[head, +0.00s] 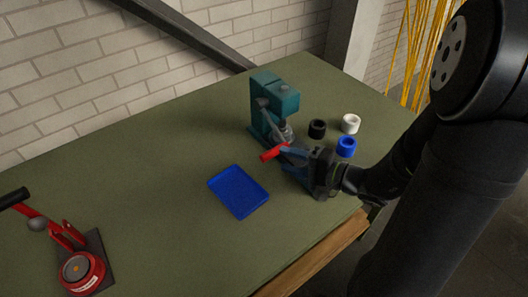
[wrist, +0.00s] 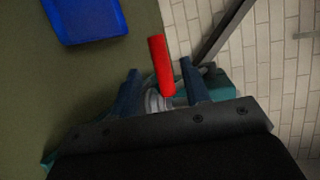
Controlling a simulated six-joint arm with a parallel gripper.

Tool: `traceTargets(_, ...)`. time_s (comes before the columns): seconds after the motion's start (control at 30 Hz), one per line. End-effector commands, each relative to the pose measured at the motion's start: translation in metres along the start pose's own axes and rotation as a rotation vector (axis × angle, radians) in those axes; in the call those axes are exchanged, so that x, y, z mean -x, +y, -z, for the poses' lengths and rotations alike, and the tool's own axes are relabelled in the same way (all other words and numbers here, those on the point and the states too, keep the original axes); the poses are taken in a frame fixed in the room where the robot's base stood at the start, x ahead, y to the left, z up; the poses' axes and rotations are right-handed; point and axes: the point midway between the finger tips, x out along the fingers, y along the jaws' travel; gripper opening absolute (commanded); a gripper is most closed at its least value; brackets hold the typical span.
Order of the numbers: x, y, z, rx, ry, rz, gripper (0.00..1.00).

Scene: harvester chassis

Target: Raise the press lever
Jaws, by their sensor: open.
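The teal press (head: 275,104) stands upright on the green table. Its red-handled press lever (head: 270,154) sits low at the front of the press, with the handle angled down to the left. In the wrist view the red handle (wrist: 161,62) shows between the two blue fingers and reaches past their tips. My gripper (head: 284,161) is at the lever, just in front of the press; it also shows in the wrist view (wrist: 160,66). The fingers are apart, with gaps visible beside the handle. The gripper partly hides the lower press and the lever's inner end.
An empty-looking blue tray (head: 238,191) lies left of my gripper. Black (head: 317,128), white (head: 351,123) and blue (head: 346,146) rings stand right of the press. A red tool (head: 82,270) with a lever is at the lower left. A brick wall runs behind the table.

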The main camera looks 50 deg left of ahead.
Motion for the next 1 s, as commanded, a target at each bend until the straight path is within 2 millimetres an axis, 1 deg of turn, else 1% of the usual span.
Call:
traceTargets(0.03, -0.008, 0.0, -0.001, 0.0, -0.005, -0.001, 0.42)
traceTargets(0.3, -0.047, 0.0, -0.001, 0.001, -0.005, -0.001, 0.42)
traceTargets(0.5, -0.069, 0.0, -0.001, 0.0, -0.003, -0.001, 0.42)
traceTargets(0.7, -0.079, 0.0, 0.0, 0.0, -0.001, 0.0, 0.42)
traceTargets(0.97, -0.08, 0.0, 0.0, 0.0, 0.0, 0.0, 0.42)
traceTargets(1.0, -0.08, 0.0, 0.0, 0.0, 0.0, 0.0, 0.4)
